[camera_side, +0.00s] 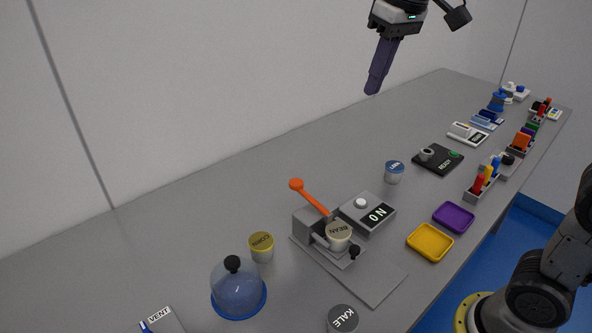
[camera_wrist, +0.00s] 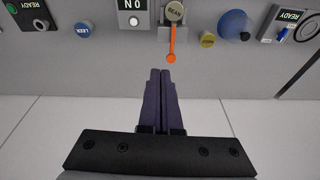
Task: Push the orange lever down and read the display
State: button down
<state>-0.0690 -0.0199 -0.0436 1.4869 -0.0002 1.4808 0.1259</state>
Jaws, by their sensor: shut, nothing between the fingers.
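The orange lever (camera_side: 311,197) rises from a grey press device (camera_side: 304,222) and leans up and to the left, with a round orange knob at its top. The lever also shows in the wrist view (camera_wrist: 171,46). A tub labelled BEAN (camera_side: 339,236) sits in the carrier of the device. The display box (camera_side: 367,212) beside it has a white button and a black screen with letters that look like "NO" or "ON", upside down in the side view. My gripper (camera_side: 373,90) is shut and empty, high above the table and apart from the lever. In the wrist view, its fingers (camera_wrist: 160,72) point towards the knob.
A yellow CORN tub (camera_side: 261,247), a blue-based dome (camera_side: 238,289) and a KALE tub (camera_side: 342,319) stand near the device. A blue-lidded tub (camera_side: 394,171), a yellow tray (camera_side: 430,243) and a purple tray (camera_side: 453,217) lie to its right. The table behind the lever is clear.

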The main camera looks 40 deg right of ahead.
jog(key=w+a+f+g, duration=0.1)
jog(key=w+a+f, duration=0.15)
jog(key=w, duration=0.75)
jog(key=g, duration=0.2)
send_over(293, 179)
jog(key=s, duration=0.1)
notch_tip(293, 179, down, 8)
jog(key=shift+s+r+n, duration=0.1)
jog(key=shift+n, duration=0.2)
notch_tip(293, 179, down, 14)
jog(key=shift+f, duration=0.1)
jog(key=shift+w+f, duration=0.35)
jog(key=shift+f, duration=0.25)
jog(key=shift+w+f, duration=0.3)
jog(key=shift+f, duration=0.25)
